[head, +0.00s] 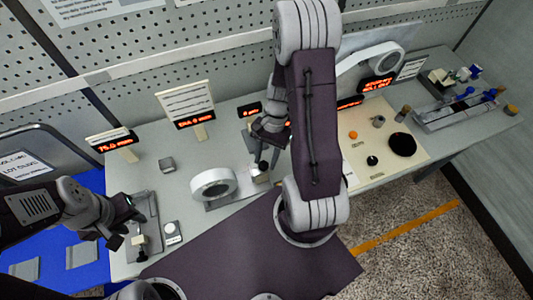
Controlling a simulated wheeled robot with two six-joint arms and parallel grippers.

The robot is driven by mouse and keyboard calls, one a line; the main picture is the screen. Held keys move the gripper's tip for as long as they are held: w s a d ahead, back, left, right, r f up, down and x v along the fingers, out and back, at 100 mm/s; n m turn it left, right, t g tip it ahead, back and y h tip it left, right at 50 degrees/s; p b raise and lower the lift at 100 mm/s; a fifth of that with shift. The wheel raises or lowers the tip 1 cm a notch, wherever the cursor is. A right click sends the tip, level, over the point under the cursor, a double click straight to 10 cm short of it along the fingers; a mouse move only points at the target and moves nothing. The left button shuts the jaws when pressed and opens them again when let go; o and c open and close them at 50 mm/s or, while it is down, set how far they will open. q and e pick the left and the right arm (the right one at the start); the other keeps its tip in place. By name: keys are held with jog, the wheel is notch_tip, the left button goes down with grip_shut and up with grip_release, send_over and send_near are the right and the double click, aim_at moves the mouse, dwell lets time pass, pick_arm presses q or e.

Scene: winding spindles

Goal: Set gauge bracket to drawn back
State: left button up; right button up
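I cannot tell for sure which part is the gauge bracket. A small pale block (259,174) stands beside a white ring (213,184) on a grey base, at the middle of the table. My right gripper (267,161) points down just above this block. Its dark fingers look apart, and contact with the block cannot be made out. My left gripper (130,222) is at the table's left end, its fingers apart, over a grey plate fixture (151,211) with a small beige block (138,240). My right arm hides part of the table's middle.
Lit displays (113,139) and a white sign (186,101) stand along the back. A cream board (385,168) with a black disc (402,144) lies to the right, near a grey rack (455,109).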

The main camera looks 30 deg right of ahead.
jog(key=v, duration=0.8)
jog(key=shift+d+r, duration=0.15)
jog(key=shift+r, duration=0.1)
jog(key=s+a+f+n+t+h+b, duration=0.1)
jog(key=a+f+n+t+h+b, duration=0.1)
jog(key=a+n, duration=0.6)
jog(key=n+t+h, duration=0.1)
jog(key=n, duration=0.2)
jog(key=shift+f+h, duration=0.15)
jog(key=shift+h, duration=0.15)
jog(key=shift+s+a, duration=0.1)
jog(key=shift+s, duration=0.1)
jog(key=shift+w, duration=0.1)
